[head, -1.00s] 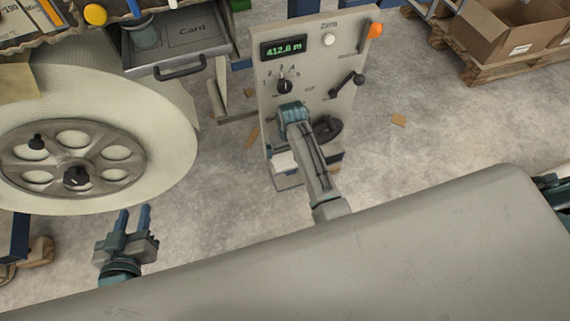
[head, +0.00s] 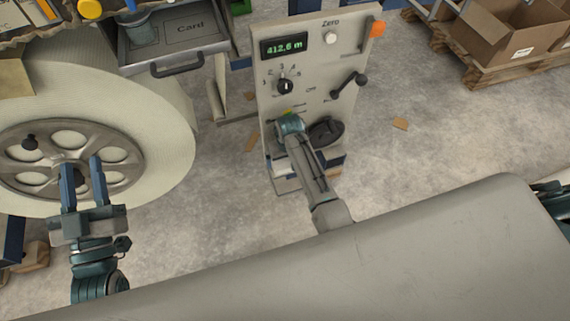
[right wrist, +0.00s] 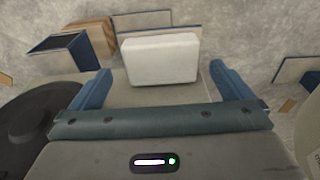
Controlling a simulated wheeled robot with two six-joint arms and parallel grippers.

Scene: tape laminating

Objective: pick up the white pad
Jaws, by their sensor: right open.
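The white pad (right wrist: 160,58) shows in the right wrist view as a pale rounded block standing on a small grey ledge on the control stand. My right gripper (right wrist: 162,84) is open, with one blue finger on each side of the pad and gaps between. In the head view my right wrist covers most of that spot, so the pad is not clearly seen there. My left gripper (head: 83,178) is open in front of the hub of the large pale roll; its two blue fingers are apart, and whether they touch the hub is unclear.
The control stand (head: 304,75) carries a display, knobs and a dark handwheel (head: 327,131) close to my right wrist. The large roll (head: 165,120) fills the left side. Cardboard boxes (head: 513,40) sit on a pallet at upper right. Floor right of the stand is mostly clear.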

